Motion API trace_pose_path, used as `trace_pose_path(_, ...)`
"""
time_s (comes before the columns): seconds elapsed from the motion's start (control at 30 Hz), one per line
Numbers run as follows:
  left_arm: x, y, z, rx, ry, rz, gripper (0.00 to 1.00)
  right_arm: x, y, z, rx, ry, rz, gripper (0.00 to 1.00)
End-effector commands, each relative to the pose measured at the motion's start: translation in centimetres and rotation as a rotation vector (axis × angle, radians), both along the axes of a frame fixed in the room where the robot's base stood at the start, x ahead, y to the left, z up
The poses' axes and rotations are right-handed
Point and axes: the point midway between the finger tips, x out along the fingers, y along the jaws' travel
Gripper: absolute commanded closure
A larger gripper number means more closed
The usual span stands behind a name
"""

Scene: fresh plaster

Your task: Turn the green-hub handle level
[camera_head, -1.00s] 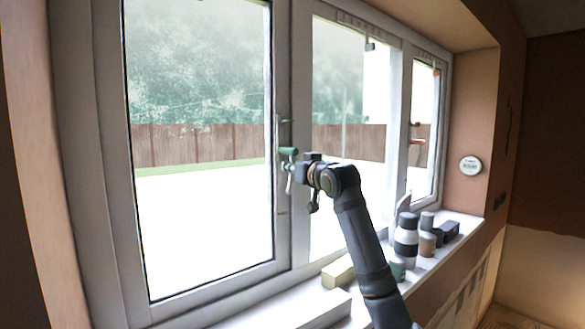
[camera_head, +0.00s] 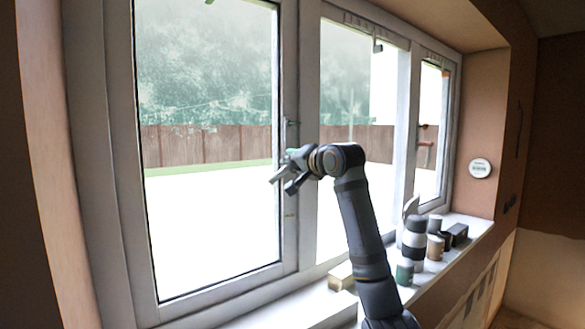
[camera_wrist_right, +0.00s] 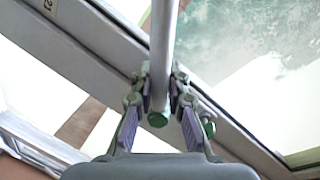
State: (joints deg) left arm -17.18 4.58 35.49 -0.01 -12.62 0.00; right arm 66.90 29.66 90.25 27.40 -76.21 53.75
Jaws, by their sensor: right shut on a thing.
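The green-hub handle (camera_wrist_right: 161,60) shows in the right wrist view as a grey bar with a green round end, running up out of the top of the picture. My right gripper (camera_wrist_right: 160,95) is shut on the bar, a finger on each side, just above the green end. In the head view my right gripper (camera_head: 283,181) is at the window's middle upright, its fingers slanting down to the left. Only small green parts of the handle (camera_head: 291,152) show there; the gripper hides much of it, so its exact angle is hard to tell. My left gripper is out of view.
The white window frame (camera_head: 287,240) stands close behind the gripper. On the sill are a striped bottle (camera_head: 414,238), several small containers and a pale block (camera_head: 340,275). A red handle (camera_head: 425,143) is on the right pane. A round white dial (camera_head: 481,168) hangs on the right wall.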

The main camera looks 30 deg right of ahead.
Motion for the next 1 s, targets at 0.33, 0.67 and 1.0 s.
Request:
trace_pose_path(0.33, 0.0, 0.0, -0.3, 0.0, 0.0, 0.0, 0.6, -0.1, 0.6, 1.3, 0.315, 0.021, -0.001, 1.0)
trace_pose_path(0.67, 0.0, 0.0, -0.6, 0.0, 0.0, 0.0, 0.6, -0.1, 0.7, 2.2, 0.538, 0.038, -0.001, 1.0)
trace_pose_path(1.0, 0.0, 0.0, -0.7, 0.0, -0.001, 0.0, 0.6, -0.1, 0.7, 2.6, 0.64, 0.047, -0.002, 1.0)
